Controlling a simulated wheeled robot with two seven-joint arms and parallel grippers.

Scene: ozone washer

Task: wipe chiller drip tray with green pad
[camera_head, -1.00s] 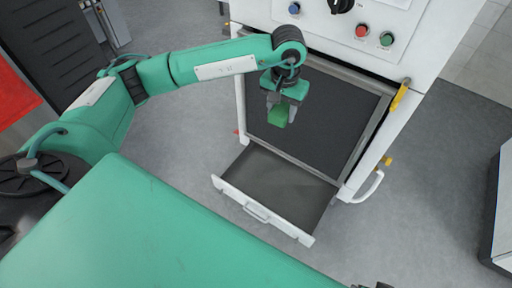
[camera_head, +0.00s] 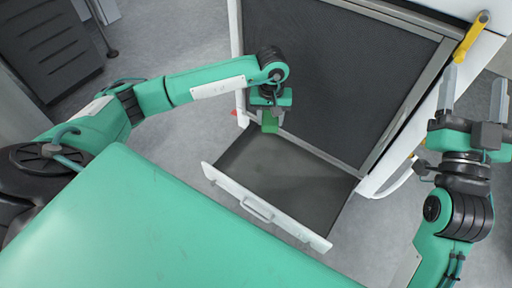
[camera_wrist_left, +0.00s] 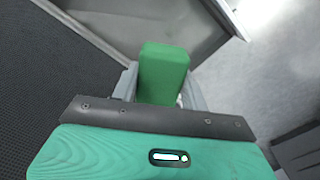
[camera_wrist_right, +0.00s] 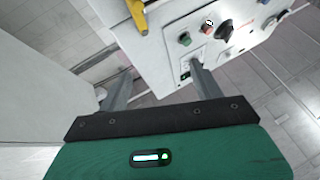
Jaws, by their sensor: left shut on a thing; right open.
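The green pad (camera_head: 270,121) is in my left gripper (camera_head: 268,117), which is shut on it. In the left wrist view the pad (camera_wrist_left: 163,72) stands out between the two fingers, with part of the tray behind it. The drip tray (camera_head: 285,180) is a grey drawer with a white front, pulled out below the chiller's dark mesh panel (camera_head: 335,75). The pad is over the tray's back left corner; I cannot tell if it touches. My right gripper (camera_head: 474,92) is open and empty at the right, in front of the chiller's right side.
A yellow handle (camera_head: 472,40) is at the chiller's upper right edge, close to my right gripper. The right wrist view shows a control panel with knobs (camera_wrist_right: 223,29). A dark slatted unit (camera_head: 45,45) stands at the far left. Grey floor is clear around the tray.

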